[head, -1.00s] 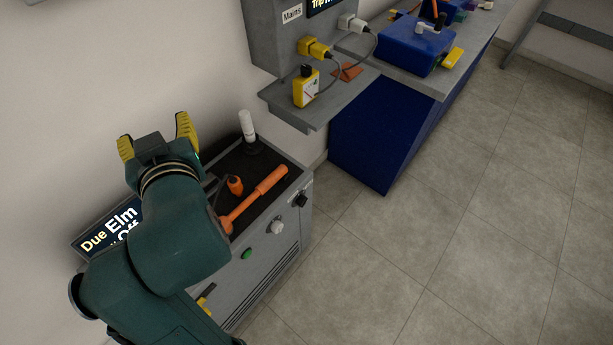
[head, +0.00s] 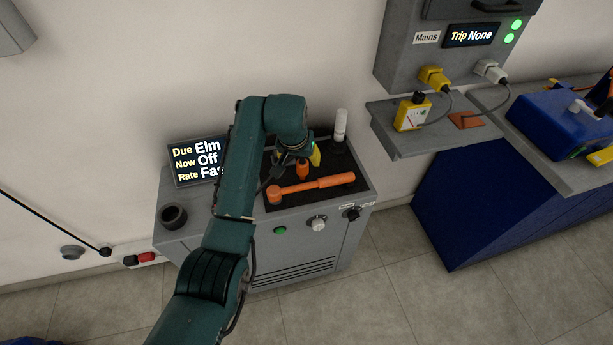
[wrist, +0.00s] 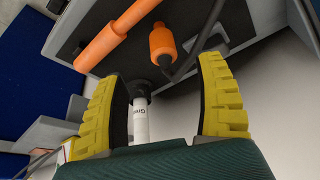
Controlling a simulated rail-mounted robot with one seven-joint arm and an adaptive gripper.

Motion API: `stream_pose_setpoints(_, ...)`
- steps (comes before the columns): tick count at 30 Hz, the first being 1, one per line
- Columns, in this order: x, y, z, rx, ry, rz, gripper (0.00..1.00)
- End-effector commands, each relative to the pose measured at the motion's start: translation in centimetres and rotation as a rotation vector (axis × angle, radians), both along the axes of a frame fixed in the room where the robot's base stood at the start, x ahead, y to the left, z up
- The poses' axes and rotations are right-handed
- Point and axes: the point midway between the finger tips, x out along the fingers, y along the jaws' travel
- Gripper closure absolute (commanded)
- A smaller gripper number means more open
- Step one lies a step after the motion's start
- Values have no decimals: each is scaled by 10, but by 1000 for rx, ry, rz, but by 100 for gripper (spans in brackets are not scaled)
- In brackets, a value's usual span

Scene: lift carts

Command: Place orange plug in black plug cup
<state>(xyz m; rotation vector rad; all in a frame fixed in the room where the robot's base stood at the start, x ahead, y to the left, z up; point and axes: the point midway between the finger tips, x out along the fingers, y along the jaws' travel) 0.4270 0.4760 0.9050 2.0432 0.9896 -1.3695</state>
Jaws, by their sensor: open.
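The orange plug (head: 302,170) stands on the black mat on top of the grey cart, partly hidden by my gripper in the head view. In the wrist view, the orange plug (wrist: 161,40), with a dark tip, lies beyond the fingertips. My gripper (head: 298,157) is above and beside the plug. In the wrist view my gripper (wrist: 160,72) has its yellow fingers wide apart with nothing held between them. The black plug cup (head: 173,215) is a round dark cup on the left end of the cart top. It looks empty.
A long orange tool (head: 318,185) lies in front of the plug. A white cylinder on a black base (head: 341,124) stands behind right. A display (head: 195,163) stands at the cart's back left. A grey shelf with a yellow meter (head: 411,115) is at right.

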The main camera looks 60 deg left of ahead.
Motion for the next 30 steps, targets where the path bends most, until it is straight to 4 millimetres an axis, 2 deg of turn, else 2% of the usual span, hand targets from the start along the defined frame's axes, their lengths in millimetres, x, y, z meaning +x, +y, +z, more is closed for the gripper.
stream_pose_setpoints(1, 3, 3, -16, -2, 1, 0, 29)
stream_pose_setpoints(3, 7, 8, -30, -1, 1, -1, 29)
stream_pose_setpoints(11, 15, 19, -55, 3, -2, -1, 29)
stream_pose_setpoints(18, 22, 35, -90, 0, 0, 0, 29)
stream_pose_setpoints(28, 25, 37, -92, 3, -2, -1, 29)
stream_pose_setpoints(30, 25, 37, -92, 3, -2, -1, 42)
